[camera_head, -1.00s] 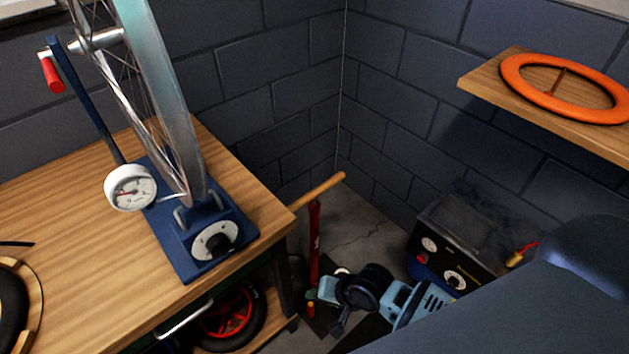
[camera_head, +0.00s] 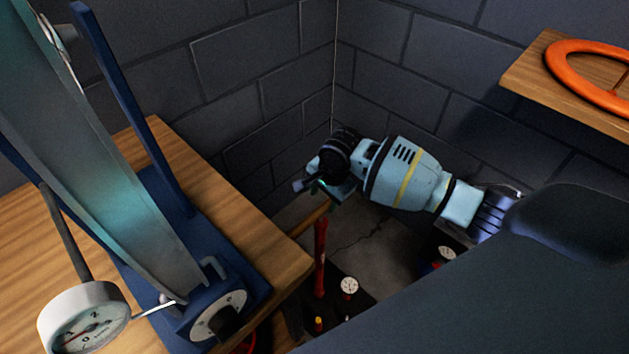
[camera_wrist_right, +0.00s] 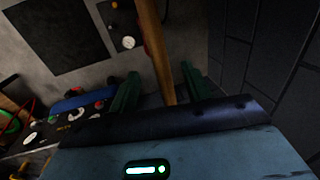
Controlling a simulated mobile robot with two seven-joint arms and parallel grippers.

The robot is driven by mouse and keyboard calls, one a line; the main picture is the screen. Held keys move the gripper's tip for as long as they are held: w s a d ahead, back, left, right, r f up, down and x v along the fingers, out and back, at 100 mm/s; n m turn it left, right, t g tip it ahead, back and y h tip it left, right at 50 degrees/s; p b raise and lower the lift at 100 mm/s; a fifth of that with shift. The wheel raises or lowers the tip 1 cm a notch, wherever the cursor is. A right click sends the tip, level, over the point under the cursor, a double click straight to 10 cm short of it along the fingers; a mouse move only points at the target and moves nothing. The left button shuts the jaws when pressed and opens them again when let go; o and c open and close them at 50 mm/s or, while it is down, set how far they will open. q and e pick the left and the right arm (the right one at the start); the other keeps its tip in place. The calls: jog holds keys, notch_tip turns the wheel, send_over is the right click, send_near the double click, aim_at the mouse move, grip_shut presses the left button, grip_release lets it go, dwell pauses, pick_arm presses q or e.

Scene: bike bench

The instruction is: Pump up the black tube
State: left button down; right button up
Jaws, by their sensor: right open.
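A floor pump with a red barrel (camera_head: 320,255) stands in the corner beside the workbench, with a round white gauge (camera_head: 349,287) at its base. Its wooden handle (camera_head: 309,220) is at the top, partly hidden by my right gripper (camera_head: 318,184). In the right wrist view the green fingers are open, with the wooden handle (camera_wrist_right: 154,45) running between them; I cannot tell whether they touch it. The black tube is not in view now. My left gripper is not in view.
An orange ring (camera_head: 575,82) lies on a wall shelf (camera_head: 522,72). A dark box with dials (camera_wrist_right: 50,140) is near the gripper. Brick walls close the corner.

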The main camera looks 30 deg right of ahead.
aim_at(322, 210)
jog(key=shift+s+f, duration=0.15)
jog(key=shift+f, duration=0.15)
jog(key=f, duration=0.1)
jog(key=f+b, duration=0.1)
jog(key=f, duration=0.3)
jog(key=shift+w+a+f+b, duration=0.15)
jog(key=shift+w+f+b, duration=0.1)
jog(key=shift+w+b, duration=0.15)
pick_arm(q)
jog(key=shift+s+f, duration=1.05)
pick_arm(e)
jog(key=shift+w+f, duration=0.15)
jog(key=shift+f, duration=0.4)
